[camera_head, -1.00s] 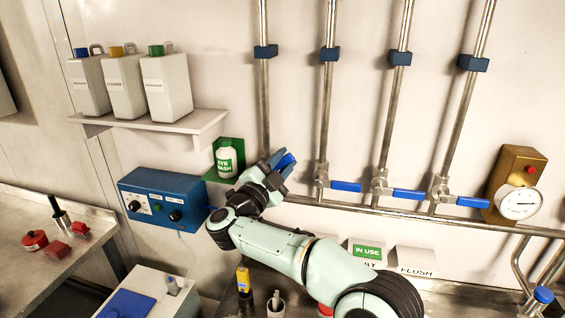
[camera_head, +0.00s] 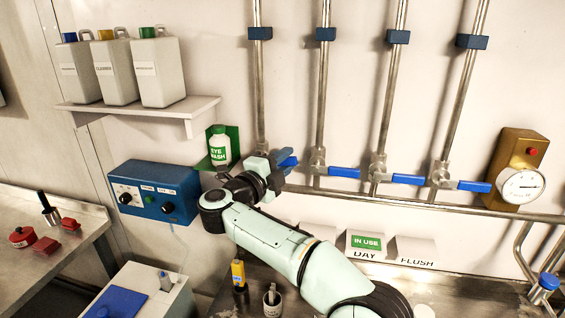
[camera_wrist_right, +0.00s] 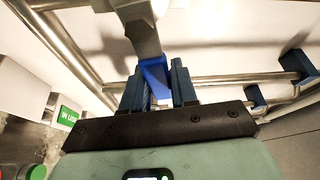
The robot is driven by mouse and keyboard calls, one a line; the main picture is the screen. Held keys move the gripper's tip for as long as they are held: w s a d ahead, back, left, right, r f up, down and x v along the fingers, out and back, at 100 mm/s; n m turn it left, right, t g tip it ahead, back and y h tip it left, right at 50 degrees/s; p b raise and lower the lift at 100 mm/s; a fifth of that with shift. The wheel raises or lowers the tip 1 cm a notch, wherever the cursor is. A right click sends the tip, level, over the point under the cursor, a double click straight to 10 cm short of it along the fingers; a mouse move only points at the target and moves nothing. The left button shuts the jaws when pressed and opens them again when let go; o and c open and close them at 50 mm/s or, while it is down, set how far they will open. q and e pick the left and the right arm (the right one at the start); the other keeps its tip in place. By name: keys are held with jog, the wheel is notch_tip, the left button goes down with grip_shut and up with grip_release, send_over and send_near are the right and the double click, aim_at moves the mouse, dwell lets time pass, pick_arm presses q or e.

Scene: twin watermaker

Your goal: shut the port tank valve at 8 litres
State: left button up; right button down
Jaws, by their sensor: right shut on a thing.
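Several vertical pipes on the wall carry valves with blue handles. My right gripper (camera_head: 284,158) is at the leftmost valve, beside its pipe (camera_head: 261,95). In the right wrist view a blue valve handle (camera_wrist_right: 155,76) runs from a grey metal valve body (camera_wrist_right: 140,35) down between the fingers of my right gripper (camera_wrist_right: 157,90), which is shut on it. In the head view the gripper and arm partly hide this valve. The other handles, such as the second one (camera_head: 343,173), point right. A round gauge (camera_head: 522,187) is at the right; its reading is too small to tell. My left gripper is not in view.
A horizontal pipe (camera_head: 430,207) runs below the valves. An eye wash bottle (camera_head: 219,146) and a blue control box (camera_head: 152,192) are left of the gripper. A shelf (camera_head: 150,108) holds three jugs. Placards, one with a green IN USE sign (camera_head: 366,242), stand below the pipes.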

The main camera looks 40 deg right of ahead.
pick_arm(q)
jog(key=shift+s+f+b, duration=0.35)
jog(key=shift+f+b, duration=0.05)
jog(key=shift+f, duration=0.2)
pick_arm(e)
jog(key=shift+f+m+y, duration=0.3)
jog(key=shift+f+m, duration=0.3)
jog(key=shift+m, duration=0.3)
jog(key=c, duration=1)
grip_release()
jog(key=shift+o, duration=0.2)
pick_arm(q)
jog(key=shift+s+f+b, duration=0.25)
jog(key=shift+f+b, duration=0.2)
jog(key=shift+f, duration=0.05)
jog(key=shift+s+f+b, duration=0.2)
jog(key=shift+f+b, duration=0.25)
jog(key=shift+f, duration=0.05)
pick_arm(e)
jog(key=v, duration=1.3)
jog(key=shift+a, duration=0.2)
jog(key=shift+r, duration=0.1)
